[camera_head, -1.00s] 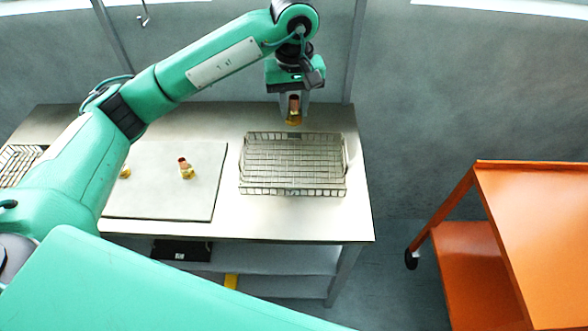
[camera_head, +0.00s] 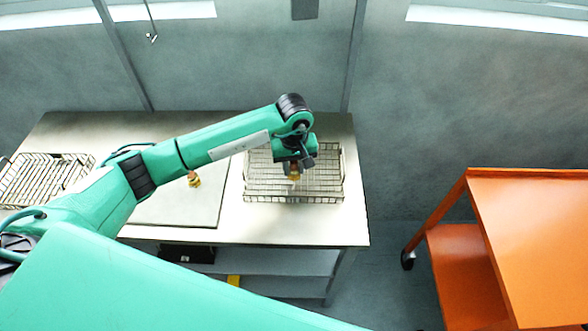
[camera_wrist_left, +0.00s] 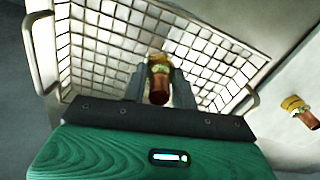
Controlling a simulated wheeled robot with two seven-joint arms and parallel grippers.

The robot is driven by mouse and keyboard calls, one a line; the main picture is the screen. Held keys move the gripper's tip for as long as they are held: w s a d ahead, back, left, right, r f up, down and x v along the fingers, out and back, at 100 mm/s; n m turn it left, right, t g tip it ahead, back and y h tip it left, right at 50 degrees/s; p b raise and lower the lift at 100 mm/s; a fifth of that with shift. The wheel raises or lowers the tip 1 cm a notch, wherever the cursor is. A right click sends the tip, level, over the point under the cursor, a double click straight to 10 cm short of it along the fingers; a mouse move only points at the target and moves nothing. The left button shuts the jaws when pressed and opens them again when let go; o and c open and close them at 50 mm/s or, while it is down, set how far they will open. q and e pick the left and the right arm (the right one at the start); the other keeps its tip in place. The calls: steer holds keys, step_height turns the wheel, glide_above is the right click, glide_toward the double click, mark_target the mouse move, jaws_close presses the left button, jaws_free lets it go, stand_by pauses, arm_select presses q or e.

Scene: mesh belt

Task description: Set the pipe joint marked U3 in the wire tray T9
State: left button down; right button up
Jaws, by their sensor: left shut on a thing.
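My left gripper (camera_head: 291,168) is shut on a pipe joint (camera_head: 294,177) with a brass body and a copper end. It holds the joint over the wire tray (camera_head: 322,185) on the right part of the table. In the left wrist view the joint (camera_wrist_left: 159,82) sits between the fingers (camera_wrist_left: 158,88), with the tray mesh (camera_wrist_left: 95,45) behind it. I cannot tell whether the joint touches the tray floor. No mark on the joint or tray is readable. The tray looks otherwise empty. My right gripper is not in view.
Another pipe joint (camera_head: 194,180) lies on the grey mat (camera_head: 180,210), left of the tray. A second wire tray (camera_head: 45,178) is at the table's left end, partly behind my arm. An orange cart (camera_head: 530,210) stands to the right, apart from the table.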

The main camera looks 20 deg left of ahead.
arm_select(q)
step_height(320, 180, down, 2)
steer(key=shift+f+p, duration=0.2)
steer(key=shift+p, duration=0.15)
steer(key=shift+f, duration=0.15)
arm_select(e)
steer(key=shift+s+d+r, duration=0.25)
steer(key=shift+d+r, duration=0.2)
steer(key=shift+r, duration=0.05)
arm_select(q)
steer(key=shift+f, duration=0.15)
steer(key=c, duration=1.1)
jaws_free()
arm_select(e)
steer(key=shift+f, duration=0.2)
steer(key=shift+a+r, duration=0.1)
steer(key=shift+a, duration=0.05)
